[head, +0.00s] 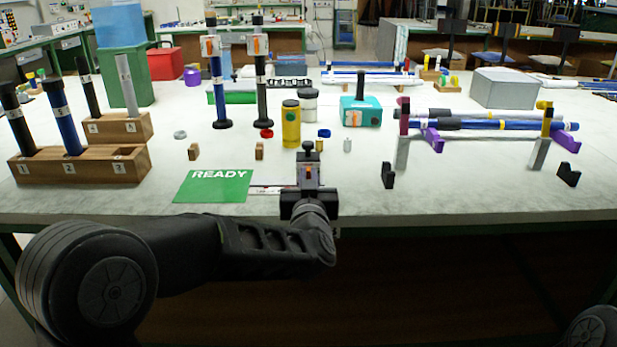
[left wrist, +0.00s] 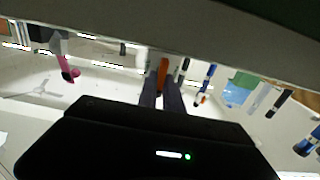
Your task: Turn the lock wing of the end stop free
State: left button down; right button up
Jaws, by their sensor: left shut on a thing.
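The end stop (head: 308,152) is a small dark upright block with a round top at the front edge of the table, by a ruled strip (head: 266,190). Its orange lock wing (head: 308,170) faces me. My left gripper (head: 309,178) reaches it from the front and is shut on the wing. In the left wrist view the orange wing (left wrist: 164,72) shows between the two dark fingertips (left wrist: 163,86). The gripper hides the lower part of the stop, and the wing's exact angle is hard to tell. My right gripper is out of view.
A green READY card (head: 213,186) lies left of the stop. Behind stand a yellow jar (head: 291,125) and a teal box (head: 361,112). Wooden racks (head: 80,165) with rods are at left. Blue rods (head: 490,124) lie on supports at right. The table between is mostly clear.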

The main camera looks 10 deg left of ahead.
pick_arm(q)
jog(key=shift+n, duration=0.3)
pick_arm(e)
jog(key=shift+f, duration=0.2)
pick_arm(q)
jog(key=n+b, duration=0.2)
jog(key=n, duration=0.1)
jog(key=n+b, duration=0.1)
jog(key=b, duration=0.1)
jog(key=shift+a+f+n, duration=0.25)
jog(key=shift+a+n, duration=0.05)
jog(key=n+b, duration=0.1)
jog(key=n, duration=0.1)
jog(key=n+b, duration=0.2)
jog(key=shift+s+a+f+n, duration=0.1)
jog(key=shift+a+f+n, duration=0.05)
jog(key=shift+n, duration=0.15)
jog(key=n+b, duration=0.4)
jog(key=shift+a+f, duration=0.1)
jog(key=shift+f, duration=0.1)
jog(key=shift+n+b, duration=1.3)
jog(key=shift+n, duration=0.8)
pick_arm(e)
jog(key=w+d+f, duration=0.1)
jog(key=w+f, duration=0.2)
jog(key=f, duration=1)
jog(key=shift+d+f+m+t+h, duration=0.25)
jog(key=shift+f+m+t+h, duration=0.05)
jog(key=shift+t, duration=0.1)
